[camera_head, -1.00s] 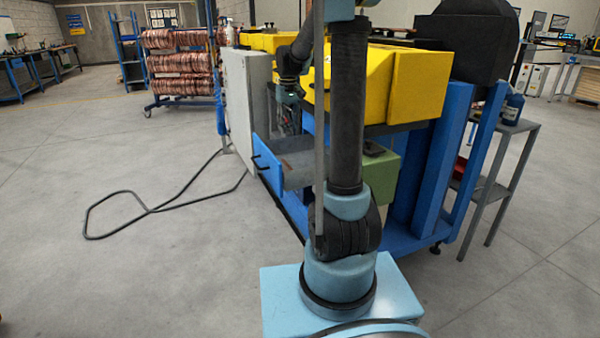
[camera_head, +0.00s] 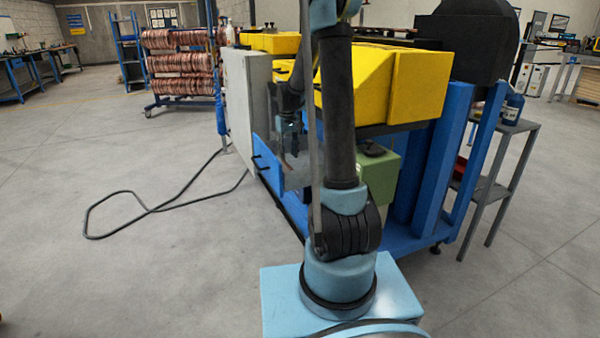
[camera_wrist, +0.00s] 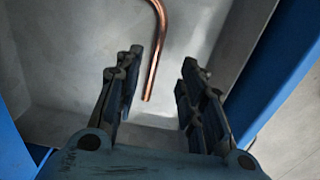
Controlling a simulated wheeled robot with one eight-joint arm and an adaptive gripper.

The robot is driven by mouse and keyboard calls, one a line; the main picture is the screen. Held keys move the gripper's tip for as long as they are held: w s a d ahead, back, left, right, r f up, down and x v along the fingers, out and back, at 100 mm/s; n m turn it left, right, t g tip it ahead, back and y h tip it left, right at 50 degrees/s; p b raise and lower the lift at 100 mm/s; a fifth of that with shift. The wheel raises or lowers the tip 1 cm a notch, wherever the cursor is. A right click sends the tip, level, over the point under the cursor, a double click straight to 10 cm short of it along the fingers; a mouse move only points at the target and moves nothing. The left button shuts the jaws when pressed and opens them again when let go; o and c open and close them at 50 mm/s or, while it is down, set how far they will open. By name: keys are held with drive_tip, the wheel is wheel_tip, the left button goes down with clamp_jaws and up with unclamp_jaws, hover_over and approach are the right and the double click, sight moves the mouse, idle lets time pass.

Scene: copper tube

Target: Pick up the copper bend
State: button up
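The copper bend (camera_wrist: 155,55) shows in the wrist view as a curved copper tube in a grey metal tray (camera_wrist: 60,45) with blue sides. Its straight end points down the picture, between the lines of my two fingers, and its curved top runs out of the frame. My gripper (camera_wrist: 163,75) is open, with its fingers apart on either side of the tube's lower end and no visible contact. In the head view my gripper (camera_head: 289,158) is small and dark above the drawer-like blue and grey tray (camera_head: 267,165); the bend cannot be made out there.
A blue machine frame with yellow covers (camera_head: 415,85) stands over and beside the tray. A grey panel (camera_head: 241,100) stands on the tray's left. A grey side shelf (camera_head: 500,150) is at right. A black cable (camera_head: 150,210) lies on the open floor at left.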

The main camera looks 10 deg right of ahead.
drive_tip(key=shift+s+d+f, duration=0.1)
drive_tip(key=shift+d+f, duration=0.1)
drive_tip(key=shift+f, duration=1.3)
drive_tip(key=shift+d+f, duration=0.15)
drive_tip(key=shift+f, duration=1.3)
clamp_jaws()
